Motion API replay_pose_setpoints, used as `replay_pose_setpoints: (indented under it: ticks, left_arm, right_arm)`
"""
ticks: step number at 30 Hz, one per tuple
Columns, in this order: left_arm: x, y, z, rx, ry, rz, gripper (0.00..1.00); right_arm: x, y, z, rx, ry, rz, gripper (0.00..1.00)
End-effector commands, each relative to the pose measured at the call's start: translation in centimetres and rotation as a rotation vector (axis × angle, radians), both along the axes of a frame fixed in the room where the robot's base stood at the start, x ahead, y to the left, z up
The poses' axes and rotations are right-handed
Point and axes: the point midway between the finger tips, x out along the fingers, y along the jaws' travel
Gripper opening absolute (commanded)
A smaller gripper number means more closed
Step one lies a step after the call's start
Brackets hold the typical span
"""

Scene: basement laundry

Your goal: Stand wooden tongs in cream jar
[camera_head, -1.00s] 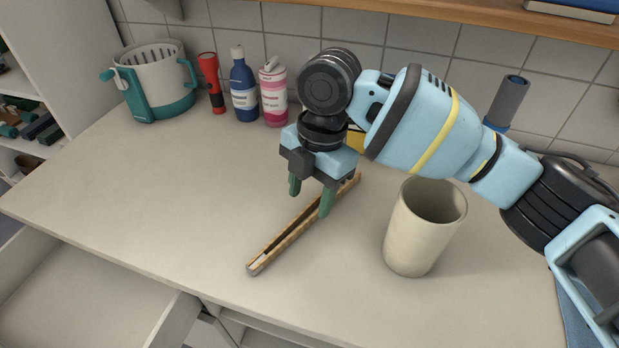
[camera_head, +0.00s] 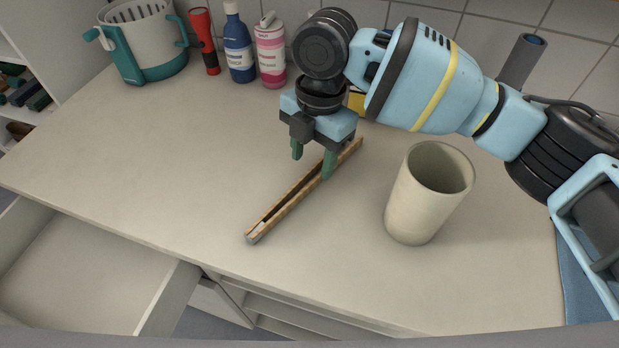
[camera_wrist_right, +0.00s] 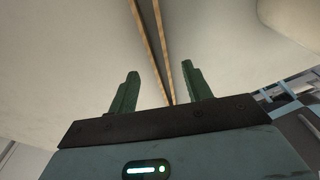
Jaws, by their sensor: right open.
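The wooden tongs (camera_head: 290,200) lie flat on the worktop, running diagonally from front left to back right. In the right wrist view the tongs (camera_wrist_right: 153,40) pass between the two green fingers. My right gripper (camera_head: 312,165) is open and empty, pointing down over the tongs' back half, with a finger to each side. I cannot tell whether a finger touches them. The cream jar (camera_head: 412,210) stands upright and open to the right of the tongs; its visible inside looks empty. It shows in part at the top right of the right wrist view (camera_wrist_right: 290,18). My left gripper is out of view.
A white-and-teal basket (camera_head: 145,45), a red flashlight (camera_head: 204,42), a blue bottle (camera_head: 238,50) and a pink bottle (camera_head: 270,55) stand along the tiled wall. An open drawer (camera_head: 90,270) juts out at front left. The worktop's left part (camera_head: 150,140) is clear.

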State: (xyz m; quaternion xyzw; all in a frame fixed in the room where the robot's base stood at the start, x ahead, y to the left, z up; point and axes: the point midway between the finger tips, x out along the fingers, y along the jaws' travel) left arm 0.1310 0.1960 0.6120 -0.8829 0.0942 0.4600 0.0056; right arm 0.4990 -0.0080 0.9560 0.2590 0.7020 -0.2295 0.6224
Motion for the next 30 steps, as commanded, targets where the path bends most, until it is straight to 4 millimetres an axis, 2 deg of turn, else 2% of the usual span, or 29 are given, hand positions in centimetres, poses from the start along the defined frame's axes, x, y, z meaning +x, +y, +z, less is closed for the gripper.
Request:
replay_pose_setpoints:
  ticks: [7, 17, 28, 30]
  left_arm:
    - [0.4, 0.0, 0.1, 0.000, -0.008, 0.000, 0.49]
    - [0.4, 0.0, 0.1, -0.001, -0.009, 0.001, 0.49]
    - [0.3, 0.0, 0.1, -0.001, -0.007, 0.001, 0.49]
    - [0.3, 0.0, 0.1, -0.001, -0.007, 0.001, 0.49]
  right_arm:
    - [-0.4, 0.3, -3.3, -0.001, 0.000, -0.001, 0.49]
    - [-0.5, 0.4, -3.9, -0.001, -0.001, 0.000, 0.49]
    - [-0.5, 0.4, -3.8, -0.001, -0.001, 0.000, 0.01]
    - [-0.5, 0.4, -3.8, 0.000, -0.001, 0.000, 0.00]
